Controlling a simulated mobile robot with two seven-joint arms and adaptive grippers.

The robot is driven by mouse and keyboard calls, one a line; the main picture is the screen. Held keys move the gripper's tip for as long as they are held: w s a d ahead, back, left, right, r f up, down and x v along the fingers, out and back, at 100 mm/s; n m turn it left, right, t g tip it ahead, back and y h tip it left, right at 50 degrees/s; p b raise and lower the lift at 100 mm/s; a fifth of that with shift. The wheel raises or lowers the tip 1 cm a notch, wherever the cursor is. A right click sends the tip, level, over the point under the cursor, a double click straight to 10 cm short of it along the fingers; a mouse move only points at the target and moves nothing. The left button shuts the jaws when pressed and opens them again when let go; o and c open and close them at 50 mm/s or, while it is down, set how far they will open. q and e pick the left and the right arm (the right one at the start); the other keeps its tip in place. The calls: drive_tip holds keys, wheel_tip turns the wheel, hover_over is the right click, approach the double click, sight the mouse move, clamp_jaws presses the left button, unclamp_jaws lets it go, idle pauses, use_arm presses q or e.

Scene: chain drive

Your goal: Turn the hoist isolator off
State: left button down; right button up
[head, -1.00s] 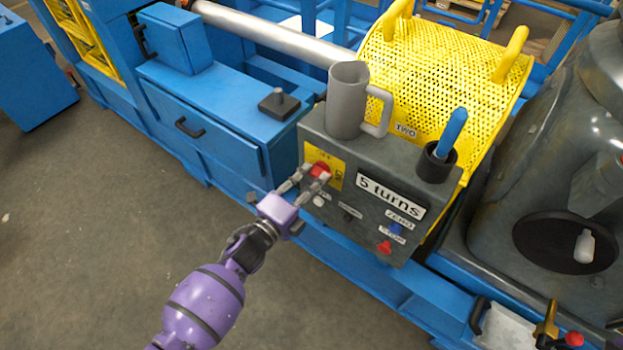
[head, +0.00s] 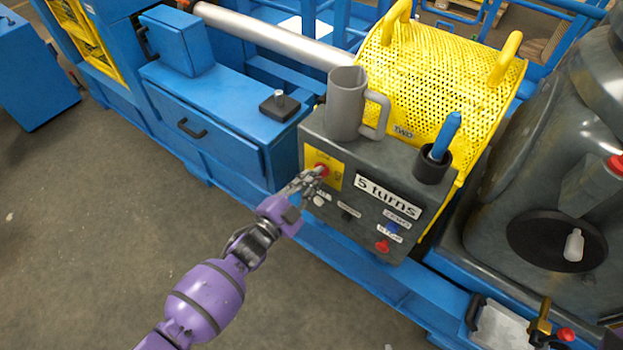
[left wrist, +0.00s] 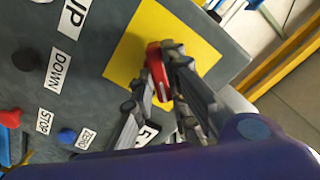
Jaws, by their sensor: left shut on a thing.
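The hoist isolator is a red knob (head: 319,169) on a yellow plate (head: 334,180) at the upper left of the grey control box's front face. My left gripper (head: 313,176) reaches it from the lower left and is shut on the red knob. In the left wrist view the red knob (left wrist: 157,72) sits between the two fingers of the gripper (left wrist: 160,92), over the yellow plate (left wrist: 128,55). The fingers hide part of the knob and any marks beside it. My right gripper is not in view.
The control box (head: 400,170) also carries a "5 turns" label (head: 387,197), several buttons, a grey mug (head: 345,105) and a dark cup (head: 432,166) with a blue-handled tool. A yellow perforated guard (head: 445,80) stands behind. Open floor (head: 90,230) lies at the left.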

use_arm(q)
drive_tip(key=n, duration=0.8)
drive_tip(key=shift+n, duration=0.4)
idle(0.4)
drive_tip(key=c, duration=1.7)
unclamp_jaws()
drive_tip(key=v, duration=1.2)
